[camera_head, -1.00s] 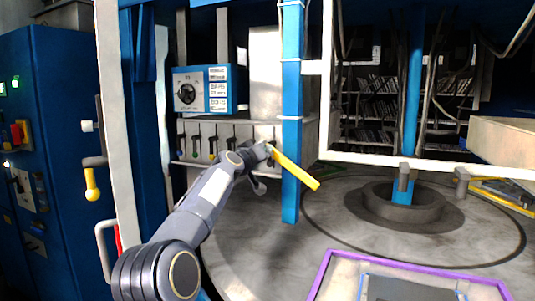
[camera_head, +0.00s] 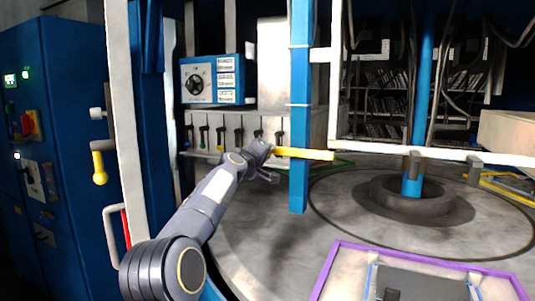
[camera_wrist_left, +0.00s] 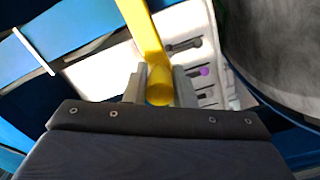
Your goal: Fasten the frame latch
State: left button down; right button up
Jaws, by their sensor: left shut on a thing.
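A yellow bar (camera_head: 308,154), perhaps the latch's handle, lies nearly level across the front of a blue post (camera_head: 300,110). My left gripper (camera_head: 268,151) is shut on the bar's left end. In the left wrist view the yellow bar (camera_wrist_left: 146,35) runs up from between the two fingers of the left gripper (camera_wrist_left: 159,88). Whether the bar touches the post or the frame is unclear. A white frame beam (camera_head: 430,152) runs right from beside the post. My right gripper is not in view.
A blue control box (camera_head: 212,82) with a dial hangs above a row of small levers (camera_head: 225,135). A blue cabinet (camera_head: 60,150) stands at the left. A round grey floor plate with a hub (camera_head: 415,200) and a purple-edged tray (camera_head: 400,250) lie at the right.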

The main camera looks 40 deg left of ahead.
pick_arm(q)
jog(key=shift+f, duration=0.25)
jog(key=c, duration=1.2)
grip_release()
jog(key=shift+r, duration=0.1)
jog(key=shift+s, duration=0.1)
